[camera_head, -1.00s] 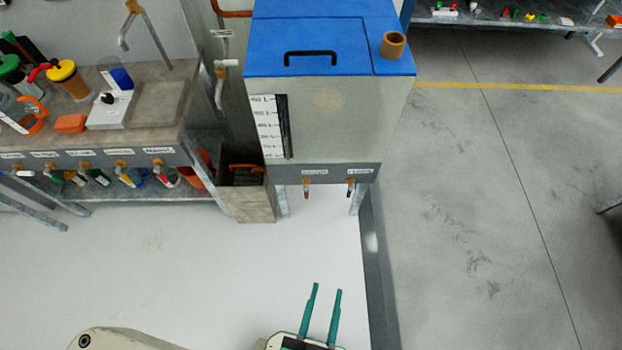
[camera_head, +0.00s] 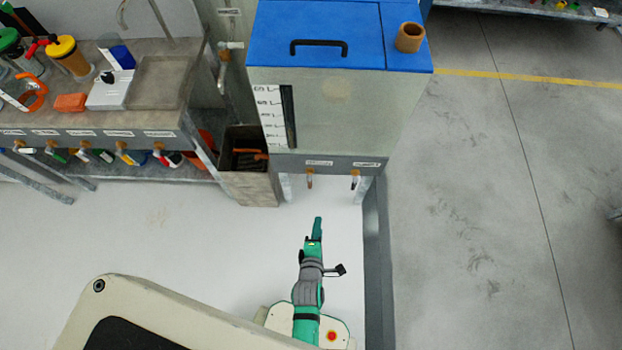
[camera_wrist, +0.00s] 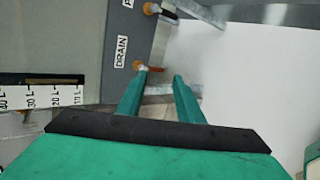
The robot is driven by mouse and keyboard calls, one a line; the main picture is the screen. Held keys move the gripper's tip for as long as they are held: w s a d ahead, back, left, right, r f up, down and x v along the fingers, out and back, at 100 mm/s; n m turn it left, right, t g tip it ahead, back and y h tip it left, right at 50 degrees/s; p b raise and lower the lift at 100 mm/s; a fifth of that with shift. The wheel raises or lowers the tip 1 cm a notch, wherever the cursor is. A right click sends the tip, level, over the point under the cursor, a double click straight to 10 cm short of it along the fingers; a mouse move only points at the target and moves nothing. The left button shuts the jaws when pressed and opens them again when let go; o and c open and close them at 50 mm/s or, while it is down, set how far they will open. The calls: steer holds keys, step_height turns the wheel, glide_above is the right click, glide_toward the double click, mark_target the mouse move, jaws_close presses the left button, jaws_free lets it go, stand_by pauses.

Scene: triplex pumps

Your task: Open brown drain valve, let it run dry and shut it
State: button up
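The brown drain valve (camera_head: 310,177) is the left of two small taps on the lower front of a blue-lidded tank (camera_head: 345,110). In the wrist view the brown valve (camera_wrist: 148,68) shows beside a white label reading DRAIN (camera_wrist: 121,50). My gripper (camera_head: 318,220) is below and in front of the tank, with its fingers edge-on in the head view. In the wrist view my gripper (camera_wrist: 160,75) is open, its two green fingers apart and pointing at the brown valve. The left fingertip overlaps the valve's base in the picture; contact cannot be told.
A second tap (camera_head: 354,180) with a dark handle hangs to the right of the brown valve. A bin (camera_head: 245,185) stands left of the tank, beside a cluttered bench (camera_head: 100,125). The white floor (camera_head: 170,240) in front is clear. A dark raised edge (camera_head: 376,250) runs along its right.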

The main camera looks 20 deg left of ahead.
steer(key=w+a+f+n+g, duration=0.1)
steer(key=w+a+f+n, duration=0.45)
steer(key=w+n, duration=0.3)
steer(key=n+g+h, duration=0.1)
steer(key=n, duration=0.6)
glide_toward(309, 183)
steer(key=shift+m, duration=0.25)
steer(key=x, duration=0.4)
steer(key=shift+w, duration=0.15)
steer(key=shift+w+a+f, duration=0.15)
steer(key=shift+w+f, duration=0.3)
steer(key=shift+f, duration=0.05)
steer(key=x, duration=0.9)
steer(key=shift+w+f, duration=0.15)
steer(key=shift+f, duration=0.15)
jaws_close()
